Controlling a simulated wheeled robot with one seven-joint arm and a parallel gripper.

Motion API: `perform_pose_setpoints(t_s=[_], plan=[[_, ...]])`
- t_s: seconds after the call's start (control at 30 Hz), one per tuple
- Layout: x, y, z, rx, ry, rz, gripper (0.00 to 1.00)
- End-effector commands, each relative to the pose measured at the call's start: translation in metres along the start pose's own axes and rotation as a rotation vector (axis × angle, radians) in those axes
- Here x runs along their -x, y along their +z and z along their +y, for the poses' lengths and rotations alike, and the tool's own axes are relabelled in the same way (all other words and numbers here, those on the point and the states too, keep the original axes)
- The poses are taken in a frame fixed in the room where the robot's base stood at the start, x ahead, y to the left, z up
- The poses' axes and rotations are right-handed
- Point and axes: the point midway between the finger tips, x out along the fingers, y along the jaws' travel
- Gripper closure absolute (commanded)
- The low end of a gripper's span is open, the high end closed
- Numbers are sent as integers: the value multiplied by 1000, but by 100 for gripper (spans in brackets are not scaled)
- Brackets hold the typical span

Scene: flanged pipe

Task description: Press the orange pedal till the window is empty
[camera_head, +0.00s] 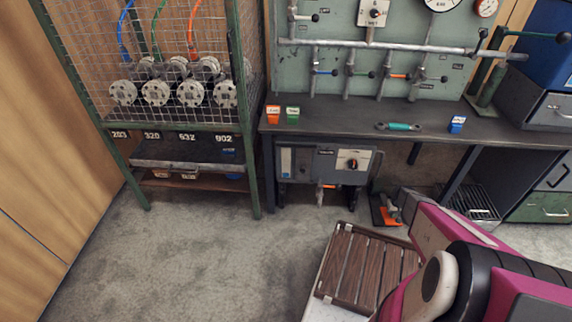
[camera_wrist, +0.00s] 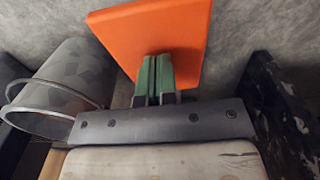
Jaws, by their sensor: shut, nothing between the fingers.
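The orange pedal (camera_head: 383,214) is on the floor below the bench, just left of the end of my arm. In the wrist view the pedal's flat orange plate (camera_wrist: 160,30) fills the top middle. My gripper (camera_wrist: 153,62) has its two green fingers shut together with nothing between them. The fingertips overlap the plate in the picture; I cannot tell whether they touch it or whether it is pressed down. A pale upright strip (camera_head: 286,161) on the under-bench unit may be the window; its contents are too small to read.
The under-bench unit (camera_head: 325,165) carries a knob panel. A wooden slatted platform (camera_head: 365,265) lies in front of the pedal. A green wire-mesh rack (camera_head: 248,150) stands left and a metal basket (camera_head: 473,203) right. The floor at left is clear.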

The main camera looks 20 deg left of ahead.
Motion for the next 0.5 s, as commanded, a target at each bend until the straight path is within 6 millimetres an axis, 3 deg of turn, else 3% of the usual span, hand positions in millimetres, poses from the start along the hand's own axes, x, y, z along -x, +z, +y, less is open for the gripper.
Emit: perform_pose_setpoints(t_s=[0.5], plan=[[-28, -1, 0, 0, 0, 1, 100]])
